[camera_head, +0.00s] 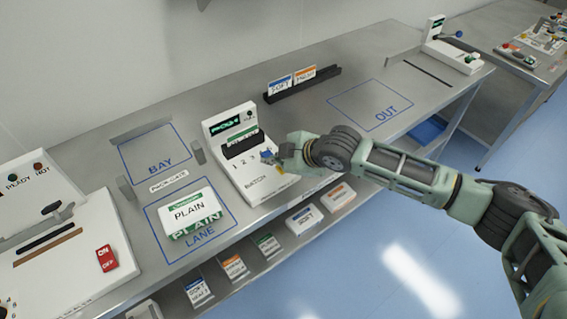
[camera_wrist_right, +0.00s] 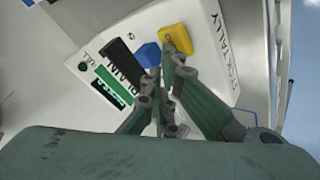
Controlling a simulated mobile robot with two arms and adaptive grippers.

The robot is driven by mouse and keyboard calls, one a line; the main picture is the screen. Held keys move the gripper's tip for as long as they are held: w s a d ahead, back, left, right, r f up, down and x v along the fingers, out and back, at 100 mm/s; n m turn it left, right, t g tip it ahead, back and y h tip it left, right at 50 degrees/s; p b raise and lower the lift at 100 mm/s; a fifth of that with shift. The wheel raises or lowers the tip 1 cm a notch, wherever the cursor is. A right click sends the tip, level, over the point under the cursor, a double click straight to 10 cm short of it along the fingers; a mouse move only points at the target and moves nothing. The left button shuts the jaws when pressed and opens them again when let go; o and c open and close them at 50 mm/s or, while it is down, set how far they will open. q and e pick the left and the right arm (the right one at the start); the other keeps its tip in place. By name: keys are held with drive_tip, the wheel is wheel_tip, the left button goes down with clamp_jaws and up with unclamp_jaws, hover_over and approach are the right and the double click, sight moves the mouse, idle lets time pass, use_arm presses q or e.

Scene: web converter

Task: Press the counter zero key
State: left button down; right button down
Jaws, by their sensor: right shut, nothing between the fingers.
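The counter (camera_head: 241,181) is a white console on the bench, with a raised back panel carrying a small green-lit display (camera_head: 225,125). My right gripper (camera_head: 268,157) is over its key face, near the right side, with its fingers together and nothing between them. In the right wrist view, a yellow key (camera_wrist_right: 176,38) with a small dark mark and a blue key (camera_wrist_right: 147,54) stand on the counter. The gripper tips (camera_wrist_right: 168,60) are by these keys, close to the yellow one; contact cannot be told. Which key is the zero key is not readable. My left gripper is not in view.
A PLAIN card stack (camera_head: 190,212) lies in the LANE outline, left of the counter. The BAY outline (camera_head: 158,160) is empty. A black rack (camera_head: 303,83) with cards stands behind. A white machine (camera_head: 65,245) with a red switch is at far left. The OUT area (camera_head: 370,104) is clear.

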drive_tip(key=shift+r+p, duration=0.75)
drive_tip(key=shift+r, duration=0.2)
wheel_tip(320, 180, up, 5)
drive_tip(key=p, duration=0.4)
drive_tip(key=shift+p, duration=0.35)
